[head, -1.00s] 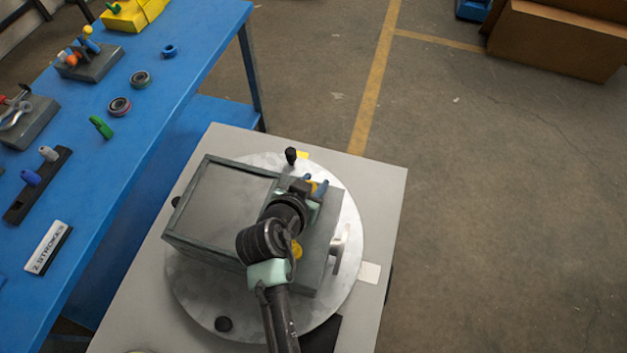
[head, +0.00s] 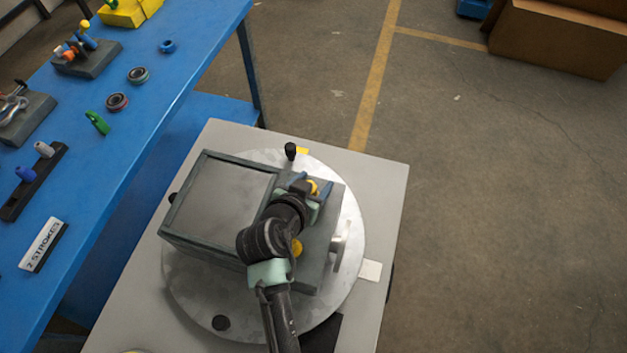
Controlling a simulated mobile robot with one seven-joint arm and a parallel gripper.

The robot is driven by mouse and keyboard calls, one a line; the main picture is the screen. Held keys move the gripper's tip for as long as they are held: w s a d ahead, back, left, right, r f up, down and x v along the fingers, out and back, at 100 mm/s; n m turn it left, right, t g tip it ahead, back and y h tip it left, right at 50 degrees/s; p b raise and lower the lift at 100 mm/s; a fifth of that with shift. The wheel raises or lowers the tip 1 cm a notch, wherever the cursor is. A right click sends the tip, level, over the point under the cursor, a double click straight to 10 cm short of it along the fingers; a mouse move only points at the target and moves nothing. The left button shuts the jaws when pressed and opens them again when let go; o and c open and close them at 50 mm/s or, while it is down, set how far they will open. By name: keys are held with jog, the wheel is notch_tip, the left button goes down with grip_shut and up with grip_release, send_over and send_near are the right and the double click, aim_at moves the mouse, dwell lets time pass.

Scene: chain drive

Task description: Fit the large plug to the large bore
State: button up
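A grey-green housing (head: 325,235) sits on a round metal plate. My gripper (head: 311,187) is over its upper right part, with its two blue fingers spread apart. A small yellow piece (head: 313,188) shows between the fingers, and there is a gap between it and them; it looks like a plug at the housing, but I cannot tell how deep it sits. A second yellow round piece (head: 296,247) shows on the housing beside my arm. The large bore is not visible; my wrist and arm cover part of the housing.
The round plate (head: 200,300) lies on a grey stand (head: 385,200); a black knob (head: 290,151) and a metal handle (head: 341,245) stick out near the housing. The blue bench (head: 120,60) at left holds rings, a green piece (head: 97,123) and a black rack (head: 35,185).

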jog(key=shift+o, duration=0.3)
jog(key=shift+s+a+r, duration=0.2)
jog(key=shift+s+r, duration=0.05)
jog(key=shift+s, duration=0.15)
jog(key=b+v, duration=0.2)
jog(key=v, duration=1)
jog(key=shift+d, duration=0.1)
